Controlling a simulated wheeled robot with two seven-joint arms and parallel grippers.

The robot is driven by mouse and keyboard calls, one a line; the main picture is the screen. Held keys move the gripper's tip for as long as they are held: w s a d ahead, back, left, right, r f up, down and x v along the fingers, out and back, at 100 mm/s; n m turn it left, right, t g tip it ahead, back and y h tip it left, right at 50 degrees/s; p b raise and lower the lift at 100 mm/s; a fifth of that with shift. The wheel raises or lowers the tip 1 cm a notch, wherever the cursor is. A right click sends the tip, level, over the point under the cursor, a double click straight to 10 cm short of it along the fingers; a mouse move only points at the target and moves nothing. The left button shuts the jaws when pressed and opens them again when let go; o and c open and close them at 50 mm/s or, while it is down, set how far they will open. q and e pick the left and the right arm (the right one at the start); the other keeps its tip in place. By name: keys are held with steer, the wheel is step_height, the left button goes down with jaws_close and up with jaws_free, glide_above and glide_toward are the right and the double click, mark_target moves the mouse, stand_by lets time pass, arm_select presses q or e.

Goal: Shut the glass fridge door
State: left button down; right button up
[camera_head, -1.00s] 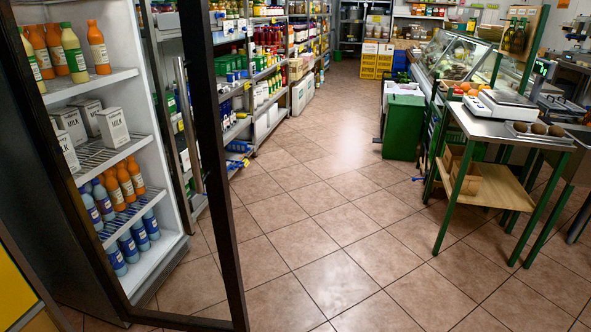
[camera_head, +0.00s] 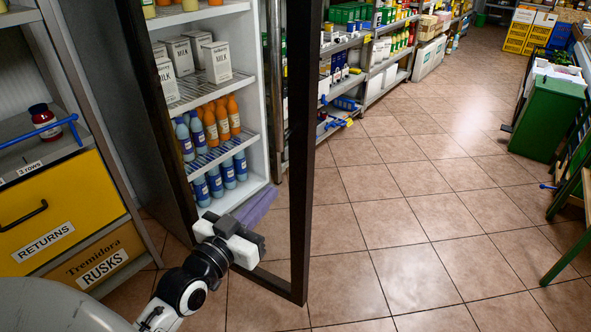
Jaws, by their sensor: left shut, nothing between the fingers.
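The glass fridge door (camera_head: 301,150) stands open, its dark frame upright in the middle left of the head view. Behind it is the fridge (camera_head: 262,100), with milk cartons (camera_head: 215,62), orange bottles (camera_head: 222,120) and blue bottles (camera_head: 228,173) on white shelves. My left gripper (camera_head: 258,207) is shut and empty, low at the door's lower part, left of the door's outer upright. I cannot tell whether its fingers touch the glass. My right gripper is not in view.
A yellow returns drawer (camera_head: 60,212) and a shelf with a dark red jar (camera_head: 44,120) stand at the left. A green bin (camera_head: 547,118) and a green table leg stand at the right. The tiled floor (camera_head: 420,220) between is clear.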

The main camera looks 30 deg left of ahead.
mark_target(302, 160)
arm_select(q)
steer(key=w, duration=1.2)
steer(key=shift+w+a, duration=0.2)
steer(key=shift+a, duration=0.2)
